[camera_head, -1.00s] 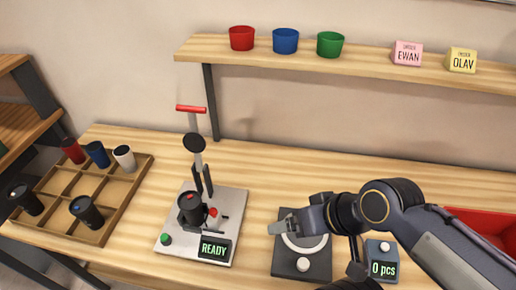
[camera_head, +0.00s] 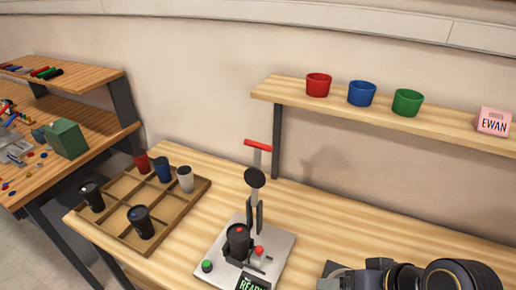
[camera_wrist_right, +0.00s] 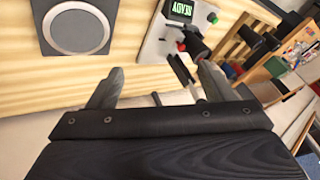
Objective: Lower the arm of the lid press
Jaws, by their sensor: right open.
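The lid press (camera_head: 272,258) stands on the table in the head view, with a grey base, a green button and a READY display. Its arm is raised, with a red handle bar (camera_head: 257,145) at the top and a black round pad (camera_head: 255,178) below it. A black cup (camera_head: 238,240) stands in the press under the pad. The press (camera_wrist_right: 158,40) also shows at the top of the right wrist view. My right gripper (camera_wrist_right: 160,85) is open and empty, apart from the press, to its right in the head view. My left gripper is out of view.
A wooden tray (camera_head: 118,192) with several cups lies left of the press. A shelf (camera_head: 350,110) with red, blue and green cups and an EWAN card is behind. A dark plate with a grey ring (camera_wrist_right: 75,27) lies beside the press.

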